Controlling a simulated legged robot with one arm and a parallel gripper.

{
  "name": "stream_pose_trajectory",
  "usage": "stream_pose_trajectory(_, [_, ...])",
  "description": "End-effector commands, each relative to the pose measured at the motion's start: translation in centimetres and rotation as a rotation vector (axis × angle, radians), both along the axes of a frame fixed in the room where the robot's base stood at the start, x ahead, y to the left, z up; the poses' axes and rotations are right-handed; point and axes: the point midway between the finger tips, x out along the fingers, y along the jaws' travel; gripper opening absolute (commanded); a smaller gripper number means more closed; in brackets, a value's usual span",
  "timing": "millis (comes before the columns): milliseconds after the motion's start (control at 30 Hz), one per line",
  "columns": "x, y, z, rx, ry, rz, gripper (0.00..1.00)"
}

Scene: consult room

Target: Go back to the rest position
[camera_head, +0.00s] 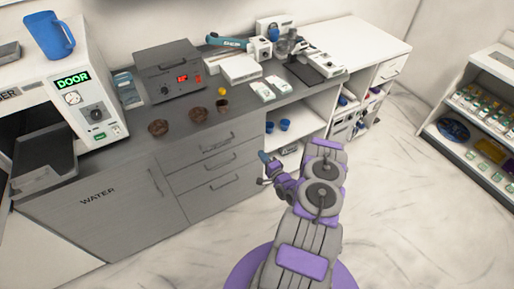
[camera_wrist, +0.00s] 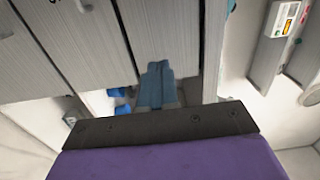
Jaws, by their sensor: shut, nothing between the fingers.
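My gripper (camera_head: 264,157) is at the end of my grey and purple arm, in front of the grey drawer cabinet in the head view. Its blue-grey fingers (camera_wrist: 157,84) show in the middle of the wrist view, pressed together with nothing between them. The arm is folded above the floor, and the gripper points toward the counter side. From the head view I cannot tell how far the gripper is from the drawers (camera_head: 215,166).
A white machine with a blue mug (camera_head: 50,36) stands left. Blue cups (camera_head: 284,125) sit on an open shelf. The floor (camera_head: 420,200) at right is clear before a shelf unit (camera_head: 478,110).

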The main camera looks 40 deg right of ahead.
Motion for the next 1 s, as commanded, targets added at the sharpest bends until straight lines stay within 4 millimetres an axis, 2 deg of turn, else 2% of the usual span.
stream_pose_trajectory(300, [-0.4,-0.1,-0.1,0.000,0.000,-0.001,0.00])
stream_pose_trajectory(467, [0.6,0.3,0.7,-0.046,0.052,0.017,0.00])
stream_pose_trajectory(767, [5.0,-0.6,3.9,-0.279,0.353,0.097,0.00])
stream_pose_trajectory(1000, [7.2,0.0,8.0,-0.462,0.597,0.162,0.00])
